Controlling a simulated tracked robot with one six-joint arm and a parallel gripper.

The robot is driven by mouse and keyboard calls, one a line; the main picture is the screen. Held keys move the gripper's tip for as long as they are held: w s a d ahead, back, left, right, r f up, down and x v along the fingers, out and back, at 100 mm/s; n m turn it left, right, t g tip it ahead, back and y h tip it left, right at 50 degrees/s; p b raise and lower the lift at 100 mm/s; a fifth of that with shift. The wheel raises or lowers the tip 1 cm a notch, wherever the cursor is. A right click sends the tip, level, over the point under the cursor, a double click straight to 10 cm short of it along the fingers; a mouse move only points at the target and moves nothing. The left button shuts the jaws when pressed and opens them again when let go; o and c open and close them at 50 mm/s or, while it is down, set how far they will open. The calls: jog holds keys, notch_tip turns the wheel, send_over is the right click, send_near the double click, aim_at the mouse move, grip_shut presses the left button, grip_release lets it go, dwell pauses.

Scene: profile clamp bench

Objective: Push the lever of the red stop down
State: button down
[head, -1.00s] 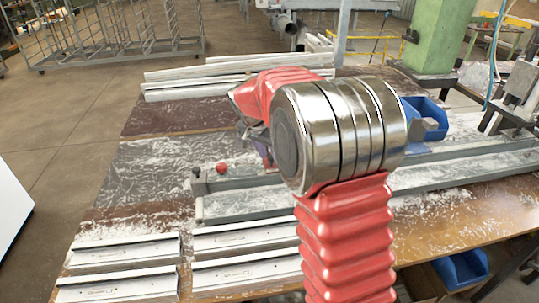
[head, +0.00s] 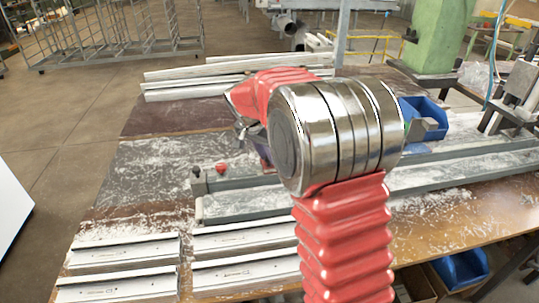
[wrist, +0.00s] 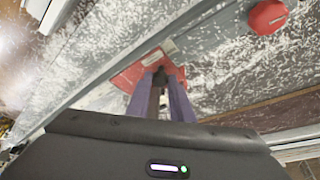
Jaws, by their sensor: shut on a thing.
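The red stop (wrist: 128,78) sits against a grey rail in the wrist view, just beyond my fingertips. My gripper (wrist: 160,76) has two purple fingers reaching to the stop, with its dark lever (wrist: 154,102) between them. The fingers are shut on the lever. How far the lever is tilted I cannot tell.
A red round knob (head: 221,168) stands at the left end of the grey rail (head: 240,183); it also shows in the wrist view (wrist: 268,16). White profiles (head: 125,250) lie at the front, more at the back. A blue bin (head: 428,115) stands at right.

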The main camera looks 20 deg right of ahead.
jog(key=shift+a, duration=0.15)
jog(key=c, duration=1.6)
grip_release()
jog(key=shift+r, duration=0.1)
jog(key=v, duration=1.3)
jog(key=shift+a+r, duration=0.2)
